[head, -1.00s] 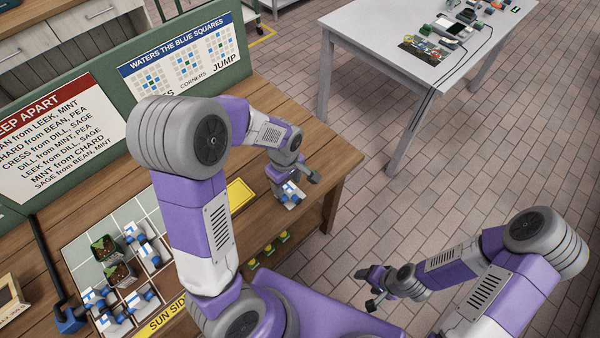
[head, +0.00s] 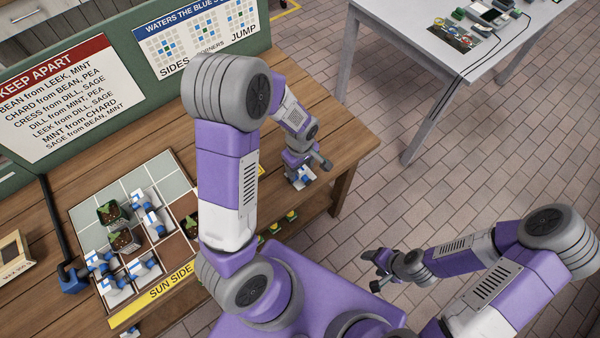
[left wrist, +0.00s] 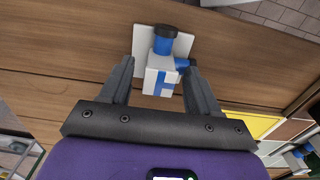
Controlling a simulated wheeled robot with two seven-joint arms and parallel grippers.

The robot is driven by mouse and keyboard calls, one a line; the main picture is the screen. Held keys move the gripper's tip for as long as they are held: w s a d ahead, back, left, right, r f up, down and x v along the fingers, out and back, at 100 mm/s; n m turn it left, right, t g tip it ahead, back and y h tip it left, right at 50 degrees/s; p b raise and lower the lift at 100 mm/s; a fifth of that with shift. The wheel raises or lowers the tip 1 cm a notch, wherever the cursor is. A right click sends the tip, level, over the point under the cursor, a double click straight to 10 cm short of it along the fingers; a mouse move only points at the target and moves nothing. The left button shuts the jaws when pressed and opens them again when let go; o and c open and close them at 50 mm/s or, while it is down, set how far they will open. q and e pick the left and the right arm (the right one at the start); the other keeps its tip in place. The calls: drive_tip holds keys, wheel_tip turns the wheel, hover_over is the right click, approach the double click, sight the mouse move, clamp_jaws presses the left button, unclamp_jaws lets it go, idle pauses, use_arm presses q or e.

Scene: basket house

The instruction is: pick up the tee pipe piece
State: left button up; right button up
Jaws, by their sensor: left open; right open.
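The tee pipe piece (left wrist: 160,78), white and blue with a dark round cap, sits on a white square base on the wooden bench. In the left wrist view my left gripper (left wrist: 159,88) is open, with one finger on each side of the piece and no clear grip on it. In the head view my left gripper (head: 307,168) is low over the bench's right end, and the piece (head: 298,183) shows partly beneath it. My right gripper (head: 377,270) is open and empty, out over the floor to the right of the bench.
A gridded tray (head: 88,238) on the bench holds several similar blue-and-white pieces and small potted plants. A yellow "SUN SIDE" strip (head: 165,295) runs along its front. Green boards with signs (head: 65,100) stand behind. A white table (head: 400,50) stands apart at the upper right.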

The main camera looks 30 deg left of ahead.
use_arm(q)
drive_tip(key=c, duration=1)
